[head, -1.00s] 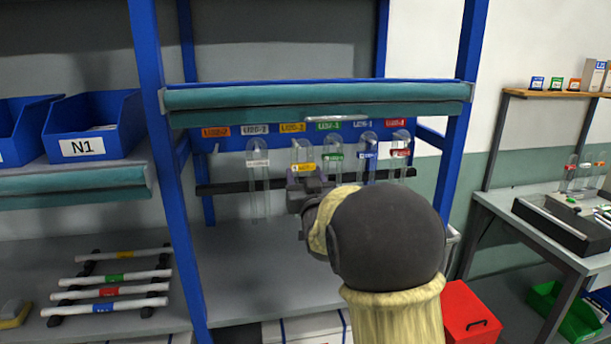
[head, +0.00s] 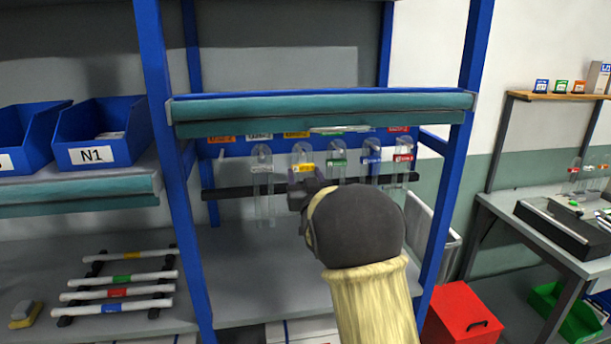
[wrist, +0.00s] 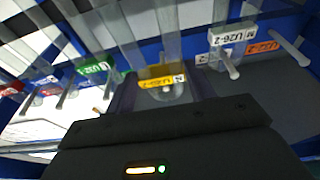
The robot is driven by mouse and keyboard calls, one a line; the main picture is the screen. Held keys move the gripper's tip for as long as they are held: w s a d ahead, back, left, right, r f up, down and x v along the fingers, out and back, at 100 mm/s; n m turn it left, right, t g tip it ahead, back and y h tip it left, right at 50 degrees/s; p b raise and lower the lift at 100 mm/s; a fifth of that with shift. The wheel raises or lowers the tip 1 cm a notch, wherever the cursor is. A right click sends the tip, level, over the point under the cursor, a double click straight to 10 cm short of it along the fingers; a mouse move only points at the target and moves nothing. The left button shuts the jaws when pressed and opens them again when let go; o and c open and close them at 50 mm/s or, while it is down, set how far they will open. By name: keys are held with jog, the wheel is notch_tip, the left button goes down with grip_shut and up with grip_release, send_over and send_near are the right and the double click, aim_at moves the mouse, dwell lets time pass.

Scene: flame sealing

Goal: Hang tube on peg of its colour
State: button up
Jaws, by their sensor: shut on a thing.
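My gripper (head: 303,187) is shut on the yellow-tagged clear tube (head: 302,166), at the board. In the wrist view, its yellow tag (wrist: 160,82) sits between my two fingers. A peg (wrist: 167,91) shows at the tube's rounded end; I cannot tell whether the tube is threaded on it. A yellow label (head: 296,134) is on the board above. To the left hangs a white-tagged tube (head: 262,190). To the right hang a green-tagged tube (head: 337,163), a blue-tagged tube (head: 371,160) and a red-tagged tube (head: 403,158).
An empty peg (wrist: 290,48) stands beside an orange label (wrist: 262,48). A teal-edged shelf (head: 320,112) runs above the board. Blue rack posts (head: 175,180) flank it. A dark rail (head: 230,191) runs behind the tubes. A grey shelf (head: 260,280) below has bare room.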

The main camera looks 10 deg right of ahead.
jog(key=shift+f+p+x, duration=0.15)
jog(key=shift+p+x, duration=0.35)
jog(key=shift+x, duration=0.1)
jog(key=shift+f+p+x, duration=0.15)
jog(key=shift+p+x, duration=0.3)
jog(key=shift+x, duration=0.15)
jog(key=shift+w+f+b, duration=0.45)
jog(key=shift+f+b, duration=0.05)
jog(key=shift+b, duration=0.65)
jog(key=shift+w+b, duration=0.35)
jog(key=shift+w, duration=0.1)
jog(key=shift+s, duration=0.1)
jog(key=o, duration=1.1)
jog(key=shift+c, duration=0.2)
jog(key=shift+o, duration=0.4)
